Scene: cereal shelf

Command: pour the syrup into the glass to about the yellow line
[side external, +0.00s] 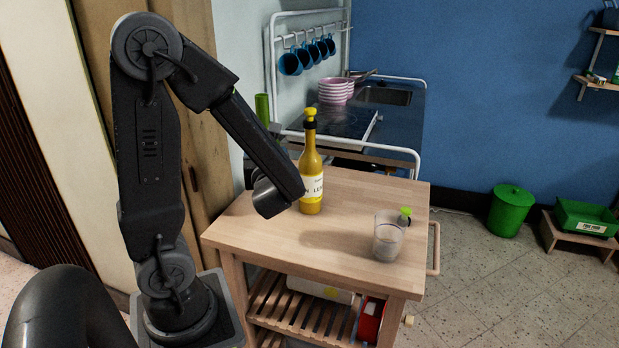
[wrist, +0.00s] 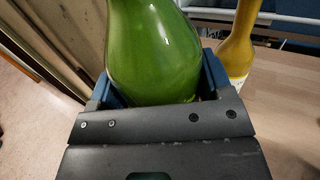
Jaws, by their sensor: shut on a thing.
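A green bottle (wrist: 150,45) is between the blue-edged fingers of my gripper (wrist: 157,84), which is shut on it. In the side external view only a green upright piece (side external: 262,108), which looks like its neck, shows above my forearm; my arm hides the rest and the fingertips. A clear glass (side external: 388,236) stands upright near the right front of the wooden trolley top, apart from my gripper. Its bottom looks greyish; I cannot make out a yellow line or tell whether it holds liquid.
A yellow bottle (side external: 311,165) with a white label stands close to the right of my arm, and also in the wrist view (wrist: 238,50). A small green-and-black stopper (side external: 405,214) is behind the glass. The trolley top (side external: 345,205) is clear between yellow bottle and glass.

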